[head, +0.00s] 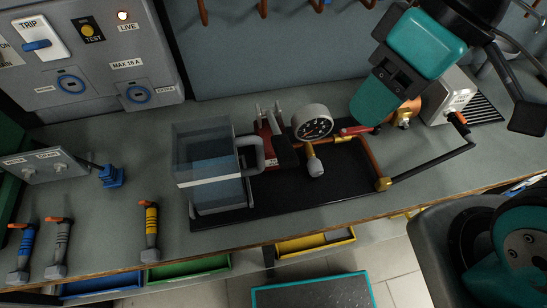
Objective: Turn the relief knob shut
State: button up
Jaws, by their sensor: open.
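A pressure test pump stands on a black base plate (290,205), with a clear water tank (208,160) at its left. A round gauge (312,122) is at its middle. A small grey knob (316,168) on a brass stem below the gauge looks like the relief knob; how far it is turned cannot be told. My gripper (450,112) is at the upper right, its jaws wide apart. It is to the right of the knob and apart from it. Its near teal finger hides part of the bench and fittings behind it.
A red lever (357,130) sits right of the gauge. A copper pipe (370,157) and black hose (435,165) run to a metal block (446,97). Several handled tools stand at the left. A switch panel (90,50) is at the back left.

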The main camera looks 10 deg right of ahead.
aim_at(315, 166)
jog(key=u, duration=0.5)
jog(key=k, duration=1.2)
jog(key=u, duration=0.35)
jog(key=i, duration=0.7)
jog(key=z, duration=0.15)
